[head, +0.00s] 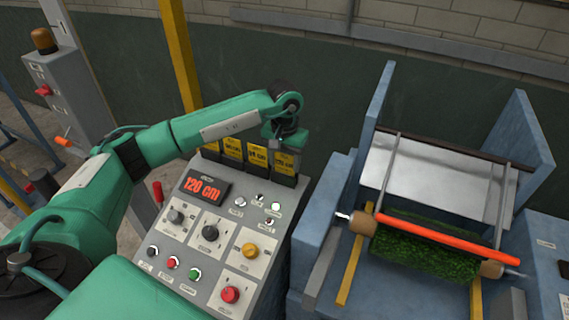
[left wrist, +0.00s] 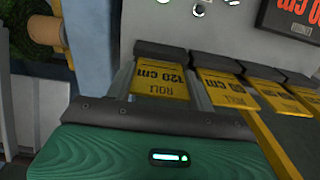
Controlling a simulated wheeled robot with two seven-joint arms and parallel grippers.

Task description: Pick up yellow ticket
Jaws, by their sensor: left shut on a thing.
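Several yellow tickets stand in a row of black holders along the top edge of the grey control panel. The yellow ticket (head: 285,163) at the right end of the row is under my left gripper (head: 286,150). In the left wrist view this ticket (left wrist: 160,80) reads "ROLL 120 cm" and shows between the fingers of my left gripper (left wrist: 160,92). The gripper is shut on it. The ticket's far end is at its black holder (left wrist: 160,51); I cannot tell how deep it sits. My right gripper is not in view.
The other yellow tickets (head: 232,148) stand close beside the held one. A blue machine with a green turf roll (head: 425,248) and an orange bar (head: 435,237) stands right. A yellow post (head: 180,55) rises behind.

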